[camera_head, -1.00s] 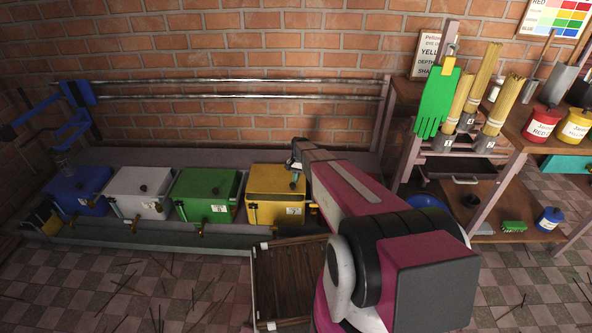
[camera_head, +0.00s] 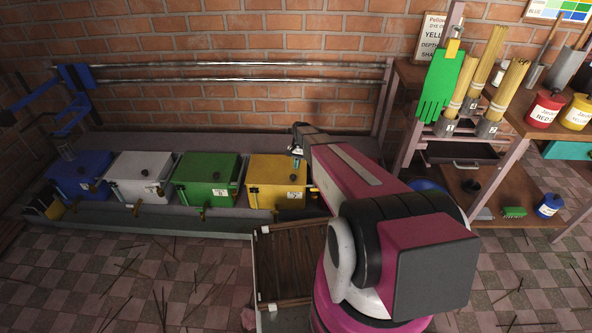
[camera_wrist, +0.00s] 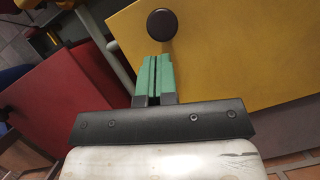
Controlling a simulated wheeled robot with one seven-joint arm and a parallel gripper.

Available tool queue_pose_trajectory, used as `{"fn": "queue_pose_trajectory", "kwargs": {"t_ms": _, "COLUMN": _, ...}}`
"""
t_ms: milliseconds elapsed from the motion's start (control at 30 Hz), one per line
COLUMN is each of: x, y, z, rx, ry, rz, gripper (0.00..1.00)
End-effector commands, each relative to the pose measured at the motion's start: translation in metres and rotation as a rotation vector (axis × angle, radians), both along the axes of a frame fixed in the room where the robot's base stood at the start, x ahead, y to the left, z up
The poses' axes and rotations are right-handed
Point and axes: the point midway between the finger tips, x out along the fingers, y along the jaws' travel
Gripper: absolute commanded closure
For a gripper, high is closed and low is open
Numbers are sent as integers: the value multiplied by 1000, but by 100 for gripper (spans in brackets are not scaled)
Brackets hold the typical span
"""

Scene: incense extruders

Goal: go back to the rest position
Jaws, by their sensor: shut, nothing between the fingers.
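My gripper (camera_wrist: 158,60) shows in the wrist view with its two green fingers together and nothing between them. Behind the fingertips is a yellow surface (camera_wrist: 230,50) with a round black knob (camera_wrist: 162,24) just beyond the tips. I cannot tell whether they touch. In the head view, the end of my arm is at the right end of the yellow box (camera_head: 268,172), near its lid. The fingers are not clear there.
Green (camera_head: 207,170), white (camera_head: 140,175) and blue (camera_head: 80,174) boxes stand left of the yellow one in a grey trough. A slatted wooden tray (camera_head: 290,262) lies in front. A shelf with jars (camera_head: 545,108) and a green glove (camera_head: 441,92) stands right. Thin sticks litter the floor.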

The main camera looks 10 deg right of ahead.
Motion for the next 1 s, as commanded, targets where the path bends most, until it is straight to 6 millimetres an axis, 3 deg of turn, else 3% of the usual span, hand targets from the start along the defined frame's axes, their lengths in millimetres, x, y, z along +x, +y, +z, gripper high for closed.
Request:
{"fn": "queue_pose_trajectory", "kwargs": {"t_ms": 300, "x": 20, "y": -10, "z": 56, "rx": 0, "ry": -2, "rz": 0, "gripper": 100}}
{"fn": "queue_pose_trajectory", "kwargs": {"t_ms": 667, "x": 26, "y": -13, "z": 77, "rx": 0, "ry": -1, "rz": 1, "gripper": 100}}
{"fn": "queue_pose_trajectory", "kwargs": {"t_ms": 767, "x": 13, "y": -13, "z": 82, "rx": -1, "ry": -15, "rz": 15, "gripper": 100}}
{"fn": "queue_pose_trajectory", "kwargs": {"t_ms": 833, "x": -6, "y": -14, "z": 91, "rx": -3, "ry": -37, "rz": 37, "gripper": 100}}
{"fn": "queue_pose_trajectory", "kwargs": {"t_ms": 1000, "x": -78, "y": -16, "z": 125, "rx": -19, "ry": -137, "rz": 142, "gripper": 100}}
